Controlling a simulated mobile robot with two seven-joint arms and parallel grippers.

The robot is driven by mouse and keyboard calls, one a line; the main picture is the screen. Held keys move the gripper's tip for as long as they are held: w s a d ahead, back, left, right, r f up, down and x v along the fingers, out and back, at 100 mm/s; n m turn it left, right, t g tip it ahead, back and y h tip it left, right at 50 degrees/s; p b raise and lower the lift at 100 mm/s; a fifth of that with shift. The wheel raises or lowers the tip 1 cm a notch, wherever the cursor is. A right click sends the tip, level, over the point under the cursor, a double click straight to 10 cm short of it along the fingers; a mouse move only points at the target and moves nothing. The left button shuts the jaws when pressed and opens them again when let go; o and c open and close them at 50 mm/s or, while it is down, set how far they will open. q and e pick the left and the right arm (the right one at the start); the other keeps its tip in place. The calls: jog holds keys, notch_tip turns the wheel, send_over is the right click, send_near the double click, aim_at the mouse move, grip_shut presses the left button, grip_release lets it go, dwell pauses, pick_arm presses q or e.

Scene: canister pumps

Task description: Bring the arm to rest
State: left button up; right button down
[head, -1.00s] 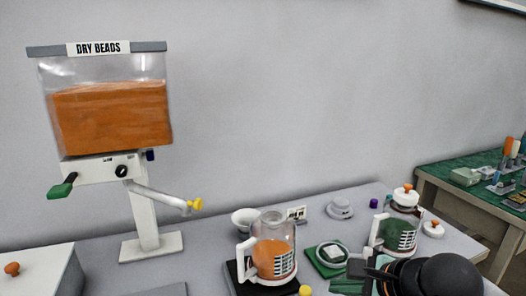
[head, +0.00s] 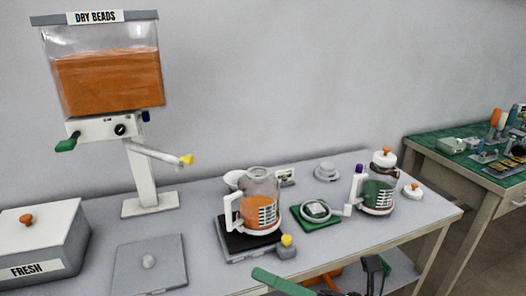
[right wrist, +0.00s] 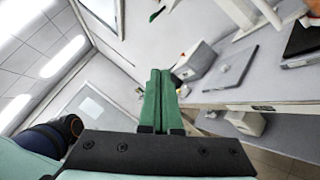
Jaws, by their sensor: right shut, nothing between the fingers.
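My right gripper (head: 260,274) shows at the bottom edge of the head view as a green finger bar, in front of the table's front edge. In the right wrist view, its two green fingers (right wrist: 158,95) lie side by side, shut with nothing between them. They are clear of the table, which lies off to the right in that view. Most of the right arm is below the head view. My left gripper is not in view.
The grey table (head: 200,222) carries a bead dispenser (head: 108,82), a jug of orange beads (head: 262,208) on a dark base, a lidded jug of green beads (head: 378,188), a green pad (head: 318,226) and a box marked FRESH (head: 40,245). A lower shelf (head: 400,268) sits underneath.

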jog(key=w+d+f+m+t+h, duration=0.2)
jog(key=d+f+m+t+h, duration=0.4)
jog(key=m, duration=0.7)
jog(key=w+d+f+m+t+h, duration=0.4)
jog(key=f+m+h, duration=0.4)
jog(key=m, duration=0.5)
jog(key=s+d+f+m+g+h, duration=0.1)
jog(key=s+f+m+g, duration=0.35)
jog(key=s+f, duration=0.4)
jog(key=s+d+f+m+g+h, duration=0.1)
jog(key=s+f+m+g, duration=0.4)
jog(key=f, duration=0.7)
pick_arm(q)
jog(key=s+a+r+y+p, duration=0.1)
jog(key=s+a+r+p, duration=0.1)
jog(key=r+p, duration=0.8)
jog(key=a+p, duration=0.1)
jog(key=p, duration=0.3)
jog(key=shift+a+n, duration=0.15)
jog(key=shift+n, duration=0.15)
pick_arm(e)
jog(key=s+d+r+m+t+h, duration=0.1)
jog(key=s+d+r+t, duration=0.1)
jog(key=r, duration=0.8)
jog(key=shift+s+d+r, duration=0.15)
jog(key=shift+d+r, duration=0.1)
jog(key=shift+d, duration=0.65)
